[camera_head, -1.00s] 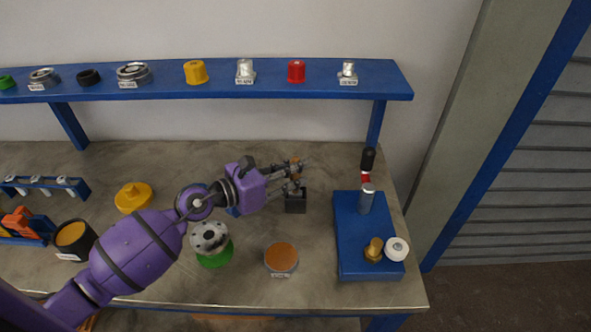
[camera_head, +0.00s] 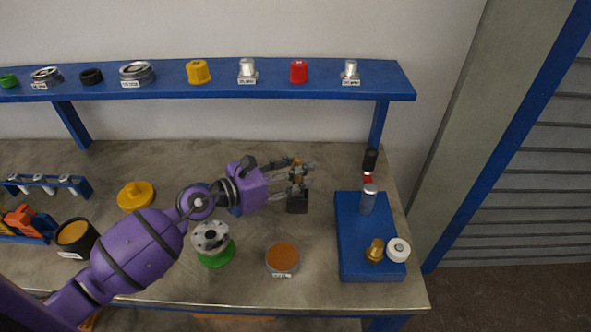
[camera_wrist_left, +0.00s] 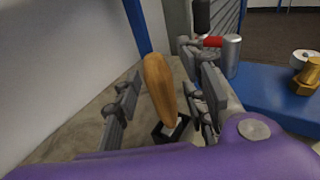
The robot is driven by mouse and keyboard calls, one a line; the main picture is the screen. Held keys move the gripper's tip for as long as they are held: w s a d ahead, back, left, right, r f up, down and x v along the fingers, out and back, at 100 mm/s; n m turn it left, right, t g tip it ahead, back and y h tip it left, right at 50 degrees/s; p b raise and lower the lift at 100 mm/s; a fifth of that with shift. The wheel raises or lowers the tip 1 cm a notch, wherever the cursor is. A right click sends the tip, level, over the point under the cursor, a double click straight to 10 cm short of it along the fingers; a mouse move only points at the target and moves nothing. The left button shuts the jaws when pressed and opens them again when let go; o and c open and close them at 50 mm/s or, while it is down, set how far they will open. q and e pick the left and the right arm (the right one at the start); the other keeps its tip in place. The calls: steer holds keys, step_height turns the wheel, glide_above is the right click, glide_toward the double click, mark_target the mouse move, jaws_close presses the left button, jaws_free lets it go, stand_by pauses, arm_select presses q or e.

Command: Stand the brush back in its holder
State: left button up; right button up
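The brush shows its wooden handle (camera_wrist_left: 160,88) in the left wrist view, near upright with a slight tilt. Its lower end is in or over the black square holder (camera_wrist_left: 172,131); how deep it sits is hard to tell. In the head view the handle (camera_head: 297,162) is small and partly covered by my fingers, above the holder (camera_head: 297,204). My left gripper (camera_head: 302,172) is open, its fingers on both sides of the handle with visible gaps in the left wrist view (camera_wrist_left: 165,92). My right gripper is out of view.
A blue block (camera_head: 352,265) with a grey cylinder (camera_head: 368,200) and brass and white parts stands to the right. A flanged vessel (camera_head: 211,238) on a green base and an orange-topped round container (camera_head: 282,258) are nearer. A blue shelf (camera_head: 300,91) runs behind.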

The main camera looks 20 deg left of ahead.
arm_select(q)
steer(key=b+v, duration=0.3)
steer(key=v, duration=0.9)
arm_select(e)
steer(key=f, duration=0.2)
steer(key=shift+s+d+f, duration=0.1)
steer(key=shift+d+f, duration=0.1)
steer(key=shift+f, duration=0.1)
